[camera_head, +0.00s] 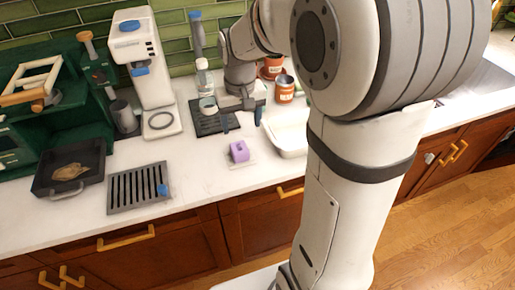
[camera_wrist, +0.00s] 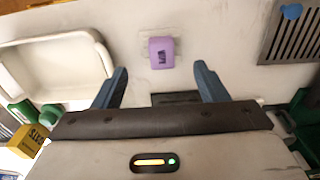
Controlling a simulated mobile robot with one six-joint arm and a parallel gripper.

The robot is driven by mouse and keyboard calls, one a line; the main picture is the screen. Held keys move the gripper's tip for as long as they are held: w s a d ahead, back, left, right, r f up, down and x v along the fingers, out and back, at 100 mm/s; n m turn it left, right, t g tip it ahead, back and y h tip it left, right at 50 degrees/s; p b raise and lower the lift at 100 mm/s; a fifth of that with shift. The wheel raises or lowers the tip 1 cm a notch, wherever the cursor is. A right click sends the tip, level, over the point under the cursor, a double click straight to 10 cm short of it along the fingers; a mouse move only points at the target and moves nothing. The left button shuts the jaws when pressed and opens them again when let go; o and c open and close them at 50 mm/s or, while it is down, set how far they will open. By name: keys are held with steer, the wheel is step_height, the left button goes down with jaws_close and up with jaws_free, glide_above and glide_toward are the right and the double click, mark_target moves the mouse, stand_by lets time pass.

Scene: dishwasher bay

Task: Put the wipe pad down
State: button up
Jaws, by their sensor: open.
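The wipe pad (camera_head: 239,151) is a small purple block on a pale square on the white counter. In the wrist view the wipe pad (camera_wrist: 161,53) shows dark lettering and lies ahead of my fingertips, centred between them in the picture. My gripper (camera_head: 241,119) is open and empty, with its two blue-grey fingers apart. In the head view it hangs behind the wipe pad, over the edge of a dark mat. The wrist view shows both fingers of my gripper (camera_wrist: 160,72) with nothing held between them.
A white basin (camera_head: 290,149) stands right of the wipe pad. A slotted grey drip tray (camera_head: 117,192) lies to the left. A dark mat (camera_head: 205,126) with a small cup (camera_head: 208,105) is behind. A coffee machine (camera_head: 158,85) stands behind left. Counter around the pad is clear.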

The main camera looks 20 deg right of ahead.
steer(key=s+r+t, duration=0.2)
steer(key=s+r, duration=0.1)
steer(key=s, duration=1.4)
steer(key=shift+d+t, duration=0.15)
steer(key=shift+t, duration=0.15)
